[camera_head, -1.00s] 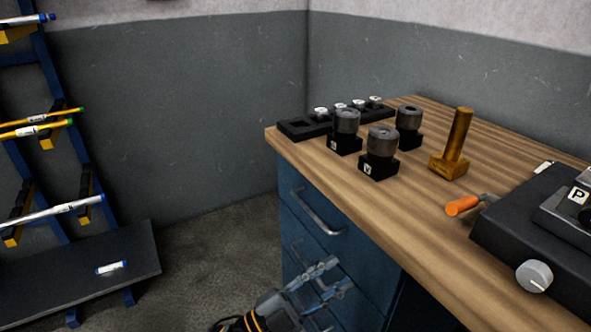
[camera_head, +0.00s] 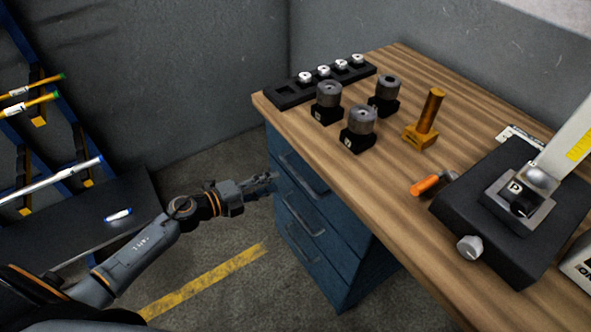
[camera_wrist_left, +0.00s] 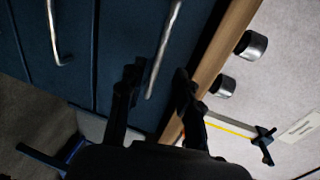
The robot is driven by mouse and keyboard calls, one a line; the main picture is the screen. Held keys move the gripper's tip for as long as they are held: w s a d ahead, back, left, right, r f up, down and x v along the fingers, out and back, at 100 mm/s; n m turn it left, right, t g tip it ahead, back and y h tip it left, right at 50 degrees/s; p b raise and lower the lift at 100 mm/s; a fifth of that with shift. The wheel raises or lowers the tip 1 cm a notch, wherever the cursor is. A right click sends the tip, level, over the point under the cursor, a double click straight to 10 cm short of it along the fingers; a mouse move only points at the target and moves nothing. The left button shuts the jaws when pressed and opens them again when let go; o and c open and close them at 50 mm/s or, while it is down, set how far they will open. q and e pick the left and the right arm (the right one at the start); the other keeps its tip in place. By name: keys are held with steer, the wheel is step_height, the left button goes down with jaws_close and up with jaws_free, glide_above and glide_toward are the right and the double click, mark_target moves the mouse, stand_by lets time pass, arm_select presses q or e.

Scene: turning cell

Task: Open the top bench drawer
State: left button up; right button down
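The top drawer (camera_head: 289,183) is the uppermost blue front under the wooden bench top, and it looks shut. Its grey bar handle (camera_head: 306,178) also shows in the left wrist view (camera_wrist_left: 164,45). My left gripper (camera_head: 268,182) is just left of the drawer front, pointing toward the handle. In the left wrist view the gripper (camera_wrist_left: 158,78) is open, and the near end of the handle appears between its two fingers. I cannot tell whether the fingers touch it or how deep it lies. My right gripper is not in view.
Lower drawers with handles (camera_head: 305,220) are below. The bench top (camera_head: 385,190) holds dark cylinders on blocks (camera_head: 361,121), a brass piece (camera_head: 427,118), an orange-handled tool (camera_head: 428,185) and a black instrument (camera_head: 480,215). A rack with bars (camera_head: 50,185) stands left. The floor before the drawers is clear.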

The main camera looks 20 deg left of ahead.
mark_target(297, 172)
arm_select(q)
steer(key=x, duration=0.9)
steer(key=shift+r, duration=0.1)
jaws_close()
